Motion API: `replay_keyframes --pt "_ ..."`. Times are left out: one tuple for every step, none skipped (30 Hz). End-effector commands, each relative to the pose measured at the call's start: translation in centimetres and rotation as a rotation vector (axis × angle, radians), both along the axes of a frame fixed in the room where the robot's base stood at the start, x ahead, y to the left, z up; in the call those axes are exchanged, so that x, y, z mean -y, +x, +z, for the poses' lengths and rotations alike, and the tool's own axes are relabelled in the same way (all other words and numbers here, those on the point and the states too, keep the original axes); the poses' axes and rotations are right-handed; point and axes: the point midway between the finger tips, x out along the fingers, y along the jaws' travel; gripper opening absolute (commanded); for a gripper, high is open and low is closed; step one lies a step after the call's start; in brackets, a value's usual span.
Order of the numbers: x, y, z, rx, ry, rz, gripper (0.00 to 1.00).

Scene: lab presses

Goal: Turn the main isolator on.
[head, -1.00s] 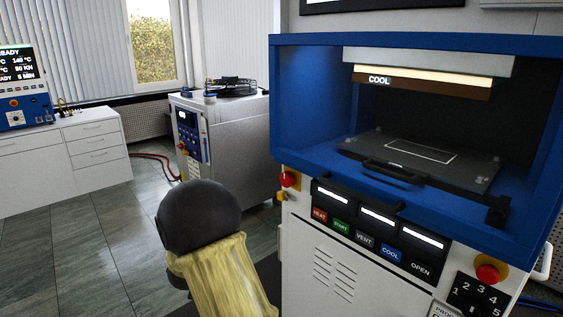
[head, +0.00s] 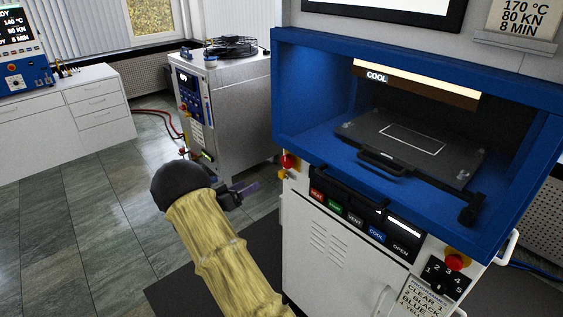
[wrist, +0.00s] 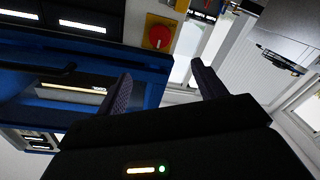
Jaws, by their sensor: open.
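The main isolator looks to be the red rotary knob on a yellow plate (head: 288,161) at the press's left front edge. In the wrist view the red knob (wrist: 159,37) shows at the top, with a pale mark across it. My gripper (head: 246,189) is left of the press and lower than the knob, its dark fingers pointing right toward the press. In the wrist view my gripper (wrist: 160,77) is open and empty, with the knob beyond the gap between the fingertips. They appear apart from it.
The blue press opening (head: 300,95) holds a dark plate (head: 415,150). Below it is a row of labelled buttons (head: 355,219). A red emergency stop (head: 457,262) sits at the lower right. A grey cabinet (head: 235,110) stands behind my arm. The tiled floor at left is clear.

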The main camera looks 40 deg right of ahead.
Motion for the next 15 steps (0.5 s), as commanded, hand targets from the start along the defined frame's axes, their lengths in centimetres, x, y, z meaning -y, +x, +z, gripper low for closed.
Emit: replay_keyframes --pt "0.0 0.0 0.0 0.001 0.0 0.0 0.7" --pt "0.0 0.0 0.0 0.001 0.001 0.001 0.7" --pt "0.0 0.0 0.0 0.001 0.001 0.002 0.7" --pt "0.0 0.1 0.0 0.001 0.0 0.002 0.7" --pt "0.1 0.1 0.0 0.001 0.001 0.003 0.7" --pt "0.3 0.1 0.1 0.002 0.001 0.003 0.7" --pt "0.4 0.2 0.1 0.002 0.001 0.003 0.7" --pt "0.7 0.2 0.1 0.002 0.001 0.004 0.7" --pt "1.1 0.3 0.1 0.002 0.0 0.004 0.7" --pt "1.4 0.4 0.2 0.002 0.0 0.004 0.7" --pt "1.8 0.4 0.2 0.002 0.0 0.004 0.7" --pt "2.5 0.5 0.2 0.002 0.0 0.004 0.7" --pt "2.9 0.6 0.2 0.002 0.001 0.004 0.7" --pt "3.5 0.6 0.2 0.002 0.0 0.004 0.7" --pt "4.2 0.8 0.2 0.002 0.0 0.004 0.7"
